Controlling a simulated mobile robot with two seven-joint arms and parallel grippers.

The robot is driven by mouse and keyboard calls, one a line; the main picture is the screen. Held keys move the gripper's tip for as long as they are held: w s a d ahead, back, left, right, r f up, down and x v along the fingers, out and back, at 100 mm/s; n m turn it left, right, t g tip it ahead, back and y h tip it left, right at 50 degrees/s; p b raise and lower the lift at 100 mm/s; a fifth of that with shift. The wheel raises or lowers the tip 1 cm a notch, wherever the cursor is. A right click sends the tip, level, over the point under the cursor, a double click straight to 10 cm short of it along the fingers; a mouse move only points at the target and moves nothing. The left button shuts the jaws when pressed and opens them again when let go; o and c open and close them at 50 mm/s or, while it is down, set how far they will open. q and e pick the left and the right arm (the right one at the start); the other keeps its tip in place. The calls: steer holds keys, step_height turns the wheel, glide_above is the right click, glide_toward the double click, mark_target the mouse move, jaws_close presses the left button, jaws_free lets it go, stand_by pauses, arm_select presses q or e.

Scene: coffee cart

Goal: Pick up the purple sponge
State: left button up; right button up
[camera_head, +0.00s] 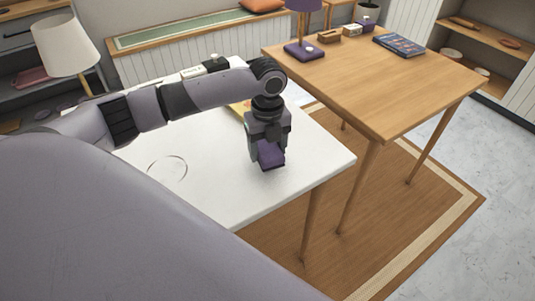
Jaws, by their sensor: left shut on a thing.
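The purple sponge (271,155) is between the fingers of my left gripper (268,158), over the white table (220,195) near its right side. The gripper points down and is shut on the sponge. The gripper body hides the sponge's upper part. I cannot tell whether the sponge still touches the tabletop. My right gripper is not in view.
A clear round glass or ring (167,168) stands on the white table, left of the gripper. A yellow item (238,107) lies behind my arm.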

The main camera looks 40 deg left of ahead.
mark_target(268, 147)
arm_select(q)
step_height(268, 147, up, 17)
steer(key=p, duration=0.1)
steer(key=shift+f, duration=0.15)
steer(key=shift+o, duration=0.4)
